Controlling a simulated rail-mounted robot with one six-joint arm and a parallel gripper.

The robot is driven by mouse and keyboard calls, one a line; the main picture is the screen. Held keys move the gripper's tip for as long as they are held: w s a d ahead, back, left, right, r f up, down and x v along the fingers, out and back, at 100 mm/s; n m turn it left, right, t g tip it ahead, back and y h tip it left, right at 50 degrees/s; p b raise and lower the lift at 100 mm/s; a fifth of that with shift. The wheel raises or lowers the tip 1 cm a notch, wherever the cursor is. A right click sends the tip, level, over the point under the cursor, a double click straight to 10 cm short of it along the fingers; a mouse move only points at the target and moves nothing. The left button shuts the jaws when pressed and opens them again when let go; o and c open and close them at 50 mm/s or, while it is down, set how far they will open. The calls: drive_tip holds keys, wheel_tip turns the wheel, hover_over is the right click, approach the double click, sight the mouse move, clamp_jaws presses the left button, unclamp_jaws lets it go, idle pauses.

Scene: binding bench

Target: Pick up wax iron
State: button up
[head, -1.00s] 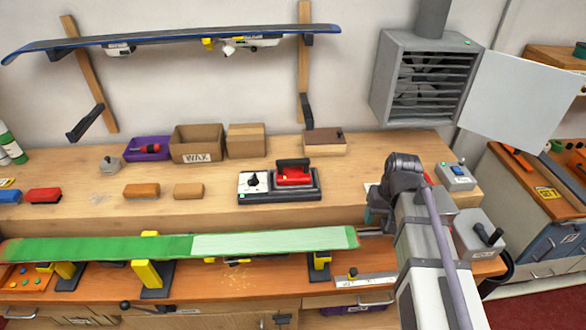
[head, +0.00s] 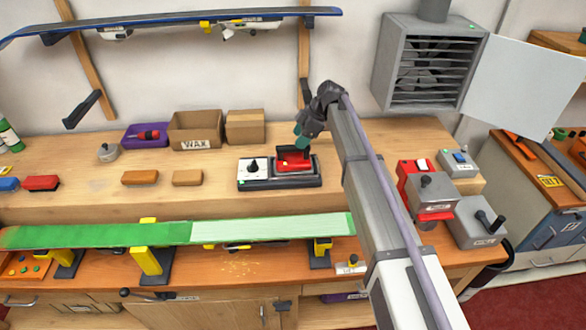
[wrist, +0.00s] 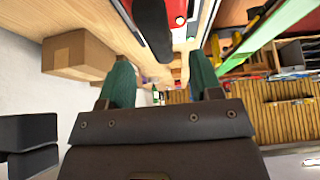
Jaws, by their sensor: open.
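The wax iron (head: 294,164) is red with a black handle and sits on its dark stand with a white dial panel (head: 253,170) on the bench. My gripper (head: 301,140) is just above and behind the handle in the head view. In the wrist view, my gripper (wrist: 161,78) has its two green fingers apart with nothing between them. The iron's black handle (wrist: 152,28) shows at the top of that view, beyond the fingers, with a bit of its red body (wrist: 179,20) beside it. I cannot tell whether a finger touches the handle.
A cardboard box marked WAX (head: 195,132) and a plain box (head: 245,127) stand behind the iron. Two orange wax blocks (head: 140,177) lie to the left. A green ski (head: 100,236) lies clamped along the front. A red and grey device (head: 430,196) stands right of my arm.

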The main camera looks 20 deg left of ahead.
sight(293, 147)
drive_tip(key=b+x, duration=0.4)
drive_tip(key=shift+f, duration=0.4)
drive_tip(key=shift+a+f+b, duration=0.2)
drive_tip(key=shift+f+b, duration=0.05)
drive_tip(key=shift+b, duration=0.05)
drive_tip(key=shift+r, duration=0.25)
clamp_jaws()
idle(0.5)
